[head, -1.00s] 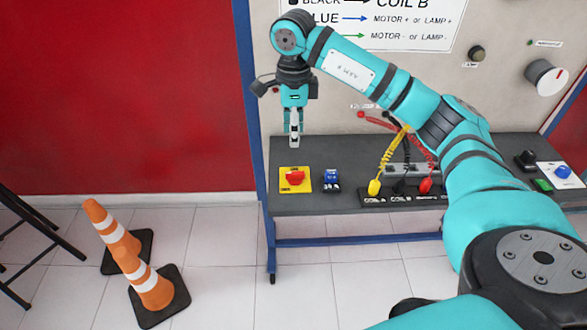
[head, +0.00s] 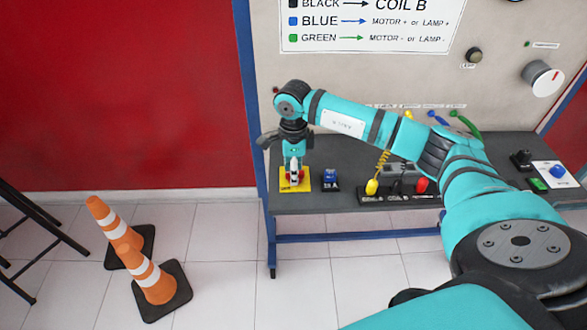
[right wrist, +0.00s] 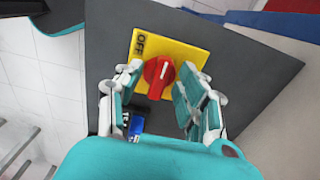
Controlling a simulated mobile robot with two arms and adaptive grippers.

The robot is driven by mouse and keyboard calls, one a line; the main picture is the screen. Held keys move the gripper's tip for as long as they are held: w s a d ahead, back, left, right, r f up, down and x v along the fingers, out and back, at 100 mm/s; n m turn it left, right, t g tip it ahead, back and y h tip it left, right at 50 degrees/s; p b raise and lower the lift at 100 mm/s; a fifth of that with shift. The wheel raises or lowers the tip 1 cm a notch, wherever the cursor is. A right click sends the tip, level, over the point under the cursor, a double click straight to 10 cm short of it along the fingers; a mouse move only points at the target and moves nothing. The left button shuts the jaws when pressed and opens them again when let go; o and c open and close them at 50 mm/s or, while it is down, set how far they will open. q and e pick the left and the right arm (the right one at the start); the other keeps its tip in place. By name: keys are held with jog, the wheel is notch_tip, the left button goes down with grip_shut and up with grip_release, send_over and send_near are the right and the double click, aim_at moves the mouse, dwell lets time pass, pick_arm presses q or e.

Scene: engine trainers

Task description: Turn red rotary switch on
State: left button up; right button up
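The red rotary switch (right wrist: 158,76) sits on a yellow plate (right wrist: 186,52) with the word OFF printed on it. In the head view the yellow plate (head: 302,186) is at the left end of the grey bench, and the knob is mostly hidden by my right gripper (head: 293,184). In the right wrist view my right gripper (right wrist: 160,92) is open, with one finger on each side of the red knob. A gap shows between the knob and the fingers; I cannot tell whether either touches it. My left gripper is not in view.
A blue switch (head: 330,179) stands right of the yellow plate. Yellow and red plugs with coiled cables (head: 372,186) are further right on the bench (head: 350,150). Traffic cones (head: 150,280) stand on the floor at left.

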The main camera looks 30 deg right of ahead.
grip_shut()
jog(key=shift+m, duration=0.5)
jog(key=shift+m+b, duration=0.7)
jog(key=shift+m, duration=0.3)
jog(key=m+b, duration=0.1)
jog(key=m, duration=0.2)
jog(key=shift+w+d+m, duration=0.1)
jog(key=shift+m, duration=0.2)
jog(key=m+b, duration=0.1)
jog(key=m, duration=0.4)
jog(key=shift+d, duration=0.1)
jog(key=m, duration=0.6)
jog(key=shift+r, duration=0.1)
jog(key=shift+d+m, duration=0.1)
jog(key=shift+m, duration=0.3)
